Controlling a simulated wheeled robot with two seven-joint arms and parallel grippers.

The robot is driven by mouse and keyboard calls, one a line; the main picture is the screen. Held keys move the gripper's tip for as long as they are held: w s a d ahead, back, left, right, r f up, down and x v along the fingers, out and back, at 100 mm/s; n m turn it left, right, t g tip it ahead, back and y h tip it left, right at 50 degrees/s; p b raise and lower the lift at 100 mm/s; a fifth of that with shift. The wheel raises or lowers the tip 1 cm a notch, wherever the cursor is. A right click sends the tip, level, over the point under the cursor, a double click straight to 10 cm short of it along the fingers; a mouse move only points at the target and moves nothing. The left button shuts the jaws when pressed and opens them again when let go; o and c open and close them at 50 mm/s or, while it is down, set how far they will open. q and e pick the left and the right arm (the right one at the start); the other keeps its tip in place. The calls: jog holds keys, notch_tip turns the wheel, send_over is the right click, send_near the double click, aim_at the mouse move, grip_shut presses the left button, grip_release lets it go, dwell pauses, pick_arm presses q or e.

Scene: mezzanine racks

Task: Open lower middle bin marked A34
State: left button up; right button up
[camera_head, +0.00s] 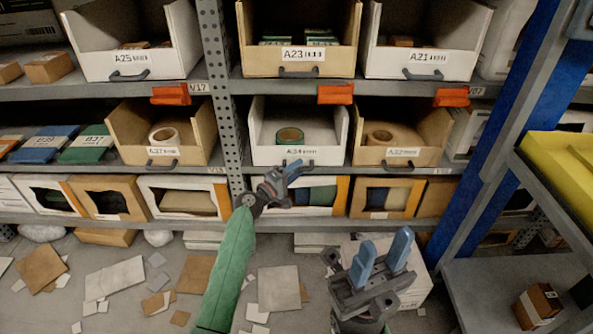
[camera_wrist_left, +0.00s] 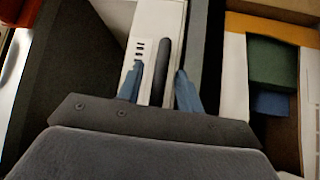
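The white bin marked A34 (camera_head: 263,132) sits on the middle shelf, with a green-edged roll (camera_head: 290,135) inside. Its label is partly readable and a dark handle (camera_head: 305,163) runs along its lower front. My left gripper (camera_head: 291,167) is at this handle and covers part of it. In the left wrist view, my left gripper (camera_wrist_left: 158,85) is open, with a blue finger on each side of the dark handle (camera_wrist_left: 163,65); gaps show beside it. My right gripper (camera_head: 384,252) is open and empty, low in front of the racks.
Bin A32 (camera_head: 428,145) stands right of A34, and another cardboard bin (camera_head: 190,125) stands left beyond the perforated post (camera_head: 221,80). Below are open-fronted boxes (camera_head: 182,196). A blue upright (camera_head: 480,165) stands at right. Flat cardboard pieces litter the floor (camera_head: 115,278).

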pick_arm(q)
jog(key=shift+w+d, duration=0.15)
jog(key=shift+d, duration=0.1)
grip_shut()
jog(key=s, duration=3)
jog(key=shift+s+p, duration=0.15)
jog(key=shift+p, duration=0.2)
grip_release()
